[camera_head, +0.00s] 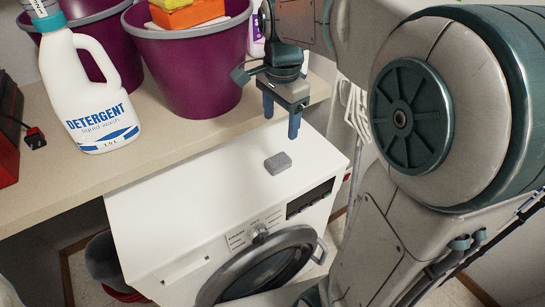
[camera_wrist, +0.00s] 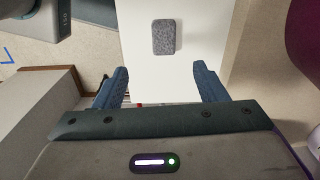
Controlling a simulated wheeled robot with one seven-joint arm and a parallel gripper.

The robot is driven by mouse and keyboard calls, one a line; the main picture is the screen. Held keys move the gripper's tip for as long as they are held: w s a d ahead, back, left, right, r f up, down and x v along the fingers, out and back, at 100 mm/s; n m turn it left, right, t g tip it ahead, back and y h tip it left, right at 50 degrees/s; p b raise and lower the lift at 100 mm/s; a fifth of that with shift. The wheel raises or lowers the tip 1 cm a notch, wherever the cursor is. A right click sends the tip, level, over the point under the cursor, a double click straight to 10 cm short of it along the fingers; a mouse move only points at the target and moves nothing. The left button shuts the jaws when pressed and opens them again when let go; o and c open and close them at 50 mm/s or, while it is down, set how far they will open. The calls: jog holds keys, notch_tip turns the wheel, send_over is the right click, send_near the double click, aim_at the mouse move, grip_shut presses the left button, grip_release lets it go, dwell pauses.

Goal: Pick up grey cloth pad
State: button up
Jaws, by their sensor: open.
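A small grey cloth pad (camera_head: 278,163) lies flat on top of the white washing machine (camera_head: 150,215), near its right end. My gripper (camera_head: 281,122) is above the machine top, behind and over the pad, with blue fingers pointing down. It is open and empty, and apart from the pad. In the wrist view the pad (camera_wrist: 164,37) lies on the white surface ahead of the two spread fingers (camera_wrist: 158,85), roughly centred between them.
A wooden shelf (camera_head: 60,185) stands behind and above the machine. It holds a white detergent bottle (camera_head: 92,90), purple buckets (camera_head: 195,65) close to my gripper, and a red box (camera_head: 8,130) at the left. The machine top around the pad is clear.

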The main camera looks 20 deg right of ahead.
aim_at(278, 159)
jog(key=shift+m, duration=0.3)
jog(key=f, duration=0.4)
jog(key=f+b, duration=0.1)
jog(key=f, duration=0.4)
jog(key=w+f+b, duration=0.1)
jog(key=f, duration=0.4)
jog(key=c, duration=1)
